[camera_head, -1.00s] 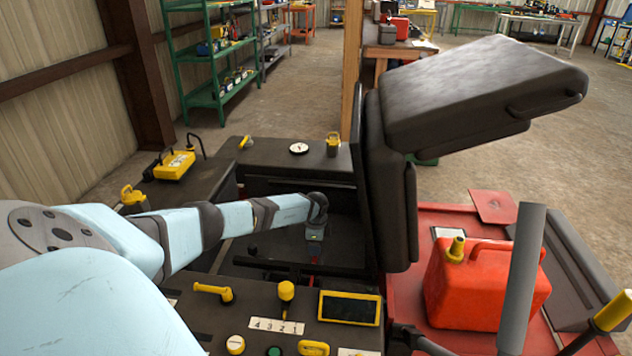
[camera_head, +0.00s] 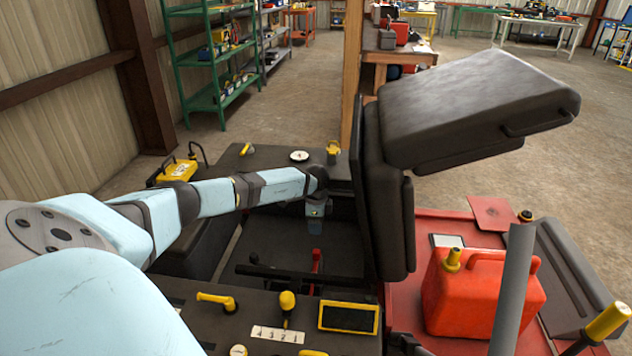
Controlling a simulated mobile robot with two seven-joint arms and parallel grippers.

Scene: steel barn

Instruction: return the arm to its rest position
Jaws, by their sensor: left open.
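My left arm (camera_head: 215,198), pale blue with dark joints, reaches in from the left over the machine's dark well. My left gripper (camera_head: 314,222) hangs at its end, pointing down, open, with nothing seen between its fingers. It is above the floor of the well, left of the raised black seat (camera_head: 392,190). A red lever (camera_head: 316,265) stands in the well below and apart from the gripper. My right gripper is not in view.
A control panel (camera_head: 225,325) with yellow handles and a dark screen (camera_head: 349,317) lies in front. A red fuel can (camera_head: 480,295) stands on the red deck at right. A tilted black cover (camera_head: 475,105) overhangs the seat. A yellow box (camera_head: 178,170) sits behind the arm.

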